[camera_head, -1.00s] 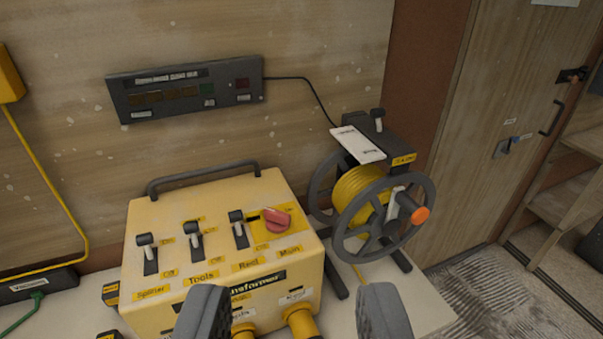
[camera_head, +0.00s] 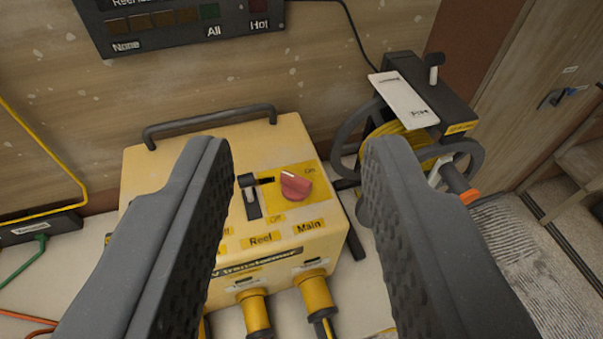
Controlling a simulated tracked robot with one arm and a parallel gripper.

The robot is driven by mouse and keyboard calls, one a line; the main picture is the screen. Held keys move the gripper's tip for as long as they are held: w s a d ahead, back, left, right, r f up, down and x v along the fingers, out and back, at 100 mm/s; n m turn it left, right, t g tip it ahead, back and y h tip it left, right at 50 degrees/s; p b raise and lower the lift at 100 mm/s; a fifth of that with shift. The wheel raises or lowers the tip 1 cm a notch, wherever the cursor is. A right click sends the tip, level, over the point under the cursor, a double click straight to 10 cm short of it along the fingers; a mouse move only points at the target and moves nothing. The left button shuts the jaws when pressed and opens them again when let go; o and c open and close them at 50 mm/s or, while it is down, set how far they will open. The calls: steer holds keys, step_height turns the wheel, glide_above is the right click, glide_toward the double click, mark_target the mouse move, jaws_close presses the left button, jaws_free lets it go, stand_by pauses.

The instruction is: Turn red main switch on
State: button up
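The red main switch (camera_head: 295,185) is a rotary knob on a yellow plate on top of the yellow transformer box (camera_head: 290,140). "On" is marked at its upper right and "Off" below it, with the label "Main" in front. The knob's exact setting is hard to tell. My gripper (camera_head: 288,150) is open and empty, its two dark fingers spread wide in the foreground. The knob shows between the fingers, apart from both. The Reel lever switch (camera_head: 250,198) stands just left of the knob. The left finger hides the other lever switches.
A cable reel (camera_head: 375,128) with yellow cable stands right of the box, partly behind the right finger. A dark bar handle (camera_head: 210,118) runs along the box's back edge. Yellow plugs (camera_head: 316,293) stick out of its front. A dark panel (camera_head: 180,22) hangs on the wall.

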steer(key=w+f+n+g+y+p, duration=0.1)
steer(key=w+f+n+g+p, duration=0.2)
steer(key=w, duration=0.6)
steer(key=n+g+y+p, duration=0.2)
steer(key=n+g+p, duration=0.45)
steer(key=p, duration=0.35)
glide_above(297, 177)
steer(key=s+d, duration=0.3)
steer(key=s, duration=0.1)
step_height(297, 177, down, 8)
steer(key=w+a+f+n+g+p, duration=0.1)
steer(key=f+p, duration=0.1)
steer(key=f, duration=0.4)
steer(key=w+f+g+p, duration=0.1)
steer(key=f+p, duration=0.1)
steer(key=f, duration=0.4)
steer(key=w+a+f+n+g+y+p, duration=0.1)
steer(key=f+p, duration=0.1)
steer(key=f, duration=0.4)
steer(key=shift+w+a+f+n+g, duration=0.25)
steer(key=shift+w+a+f+n, duration=0.1)
jaws_close()
